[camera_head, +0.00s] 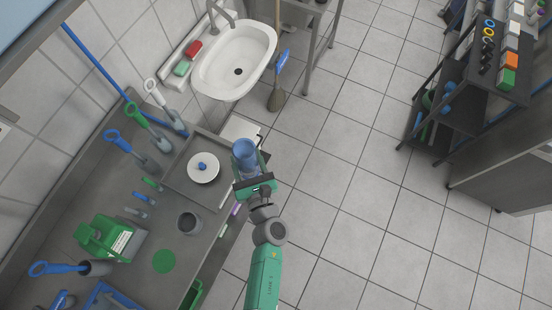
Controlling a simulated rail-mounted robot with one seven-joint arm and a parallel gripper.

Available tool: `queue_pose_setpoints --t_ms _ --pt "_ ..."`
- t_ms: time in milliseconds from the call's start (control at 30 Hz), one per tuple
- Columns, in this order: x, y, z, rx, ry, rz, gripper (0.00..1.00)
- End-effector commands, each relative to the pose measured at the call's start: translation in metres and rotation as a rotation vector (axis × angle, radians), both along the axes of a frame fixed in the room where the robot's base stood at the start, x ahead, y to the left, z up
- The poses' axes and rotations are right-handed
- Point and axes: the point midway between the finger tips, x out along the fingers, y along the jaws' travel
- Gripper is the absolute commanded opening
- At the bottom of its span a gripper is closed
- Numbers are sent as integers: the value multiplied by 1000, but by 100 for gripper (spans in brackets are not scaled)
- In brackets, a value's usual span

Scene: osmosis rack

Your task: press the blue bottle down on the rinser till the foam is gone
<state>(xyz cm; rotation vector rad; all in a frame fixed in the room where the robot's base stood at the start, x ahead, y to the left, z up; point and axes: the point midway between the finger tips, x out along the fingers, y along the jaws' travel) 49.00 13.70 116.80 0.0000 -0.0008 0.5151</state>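The blue bottle (244,153) is held in my gripper (250,170), whose fingers sit on either side of it. It is over the right edge of the bench. The bottle's round end faces up toward the camera; I cannot tell whether that is its mouth or its base. What I take for the rinser is a white round disc (194,175) with a blue knob (202,166) at its middle, set in a grey square tray (180,188). The bottle is to the right of the disc, apart from it in the picture. No foam can be made out.
Blue and green-handled scoops (143,120) lie behind the tray along the wall. A white sink (236,60) stands behind. The tiled floor to the right is clear.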

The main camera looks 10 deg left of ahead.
Motion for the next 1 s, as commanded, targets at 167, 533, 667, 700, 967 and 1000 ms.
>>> queue_pose_setpoints --t_ms 167,533,667,700,967,1000 --pt "-3 47 -12 -1 -1 169 31" --pt "-9 78 -20 -1 -1 276 31" --pt "-6 84 -24 -1 -1 275 31" --pt "-5 87 -25 -1 -2 275 31" --pt "1 110 -34 0 -2 274 31" --pt "2 114 -35 0 -2 275 31"
